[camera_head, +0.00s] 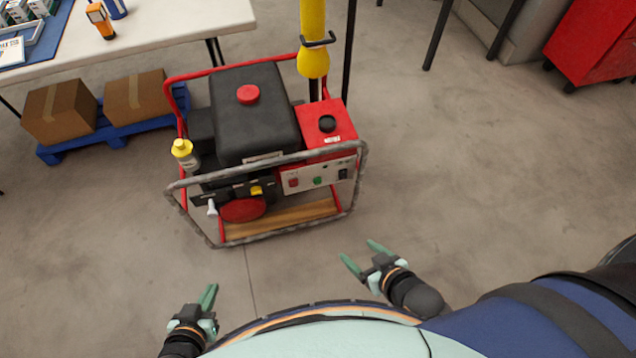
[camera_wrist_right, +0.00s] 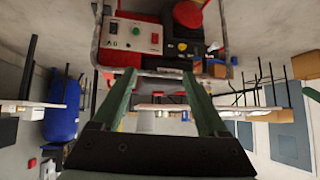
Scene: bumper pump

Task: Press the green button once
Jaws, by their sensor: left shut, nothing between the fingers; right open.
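The green button (camera_head: 318,181) is small and sits on the pale control panel (camera_head: 325,178) at the front of a red and black machine in a tubular frame (camera_head: 252,125). A red switch (camera_head: 293,182) is left of it and a black one (camera_head: 343,174) right of it. The right wrist view shows the green button (camera_wrist_right: 136,31) upside down beside the red switch (camera_wrist_right: 155,38). My right gripper (camera_head: 364,256) is open and empty, in front of the machine and apart from the panel. It also shows in the right wrist view (camera_wrist_right: 160,90). My left gripper (camera_head: 209,297) is shut and empty, lower left.
The frame's front bar (camera_head: 270,163) runs across the machine near the top of the panel. A white table (camera_head: 170,35) and boxes (camera_head: 60,110) on a blue pallet (camera_head: 75,150) stand left. A red cabinet (camera_head: 590,45) is far right. The floor around my grippers is clear.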

